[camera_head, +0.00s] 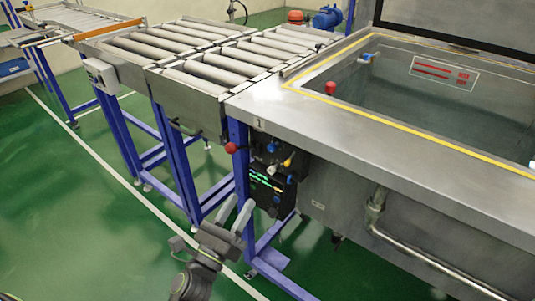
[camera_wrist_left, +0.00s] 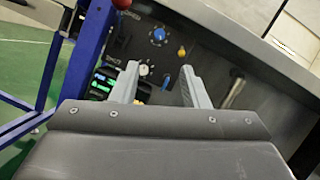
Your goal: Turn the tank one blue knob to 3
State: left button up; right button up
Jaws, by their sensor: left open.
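The tank one control panel (camera_head: 265,195) is a dark box under the tank rim, below a plate marked 1 (camera_head: 261,124). The blue knob (camera_wrist_left: 158,35) is round with a pale centre, on the upper part of the panel; it shows small in the head view (camera_head: 270,147). Its setting is too small to read. My right gripper is not in view.
A yellow knob (camera_wrist_left: 181,51), a pale dial (camera_wrist_left: 143,70) and a blue lever (camera_wrist_left: 166,83) sit near the knob. A red ball handle (camera_head: 231,148) sticks out left of the panel. Blue frame legs (camera_head: 240,160) stand beside it. A pipe (camera_head: 375,215) runs to the right.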

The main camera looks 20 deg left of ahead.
aim_at(271, 150)
pick_arm(q)
jog(key=p+x, duration=0.2)
jog(key=x, duration=1.3)
jog(key=shift+f+p, duration=0.15)
jog(key=shift+p, duration=0.25)
jog(key=shift+a, duration=0.1)
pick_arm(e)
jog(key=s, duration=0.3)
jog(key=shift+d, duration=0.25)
pick_arm(q)
grip_shut()
